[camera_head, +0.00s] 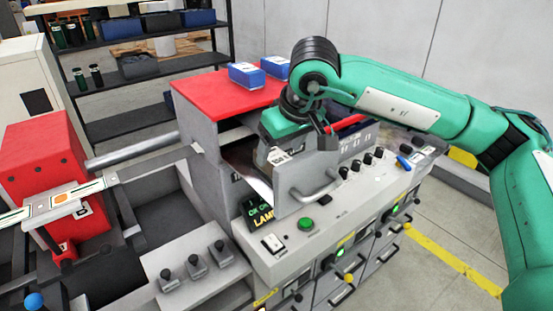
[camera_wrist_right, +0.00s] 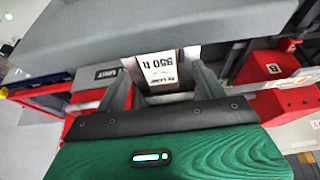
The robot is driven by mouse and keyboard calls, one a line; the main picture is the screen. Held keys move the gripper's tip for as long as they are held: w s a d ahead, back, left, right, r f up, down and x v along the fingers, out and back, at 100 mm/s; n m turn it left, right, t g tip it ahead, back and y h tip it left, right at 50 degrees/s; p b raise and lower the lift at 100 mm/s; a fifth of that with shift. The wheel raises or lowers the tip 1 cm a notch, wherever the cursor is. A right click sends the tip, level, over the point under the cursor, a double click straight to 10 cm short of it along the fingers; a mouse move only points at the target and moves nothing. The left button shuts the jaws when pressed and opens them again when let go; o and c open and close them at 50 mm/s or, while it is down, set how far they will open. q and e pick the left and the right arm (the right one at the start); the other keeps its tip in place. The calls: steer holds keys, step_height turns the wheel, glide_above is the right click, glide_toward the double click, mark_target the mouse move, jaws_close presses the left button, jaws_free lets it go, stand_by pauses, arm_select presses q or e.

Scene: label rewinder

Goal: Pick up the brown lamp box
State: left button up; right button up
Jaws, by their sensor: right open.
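The brown lamp box (camera_wrist_right: 183,66) shows in the right wrist view as a narrow brown body with a white printed label facing me. It sits between the two grey fingers of my right gripper (camera_wrist_right: 162,85), which is open, with a finger on either side. I cannot tell whether the fingers touch it. In the head view my right gripper (camera_head: 268,152) reaches into the opening of the grey machine under the red cover. A white label shows there, and the rest of the box is mostly hidden by the gripper and the machine. My left gripper is not in view.
Two blue boxes (camera_head: 246,75) lie on the red cover (camera_head: 228,97). A grey panel with a curved handle (camera_head: 318,187) stands close to my right gripper. A grey panel (camera_wrist_right: 150,30) overhangs the fingers.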

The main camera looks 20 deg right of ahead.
mark_target(279, 158)
steer(key=p+x, duration=0.1)
steer(key=x, duration=0.2)
steer(key=shift+d, duration=0.1)
steer(key=shift+f, duration=0.15)
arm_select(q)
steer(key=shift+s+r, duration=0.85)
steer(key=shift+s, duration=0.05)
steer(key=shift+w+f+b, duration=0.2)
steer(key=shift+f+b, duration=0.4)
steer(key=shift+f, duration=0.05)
arm_select(e)
steer(key=shift+f, duration=0.25)
steer(key=c, duration=1.3)
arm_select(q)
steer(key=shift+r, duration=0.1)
arm_select(e)
steer(key=shift+o, duration=0.2)
steer(key=shift+r, duration=0.1)
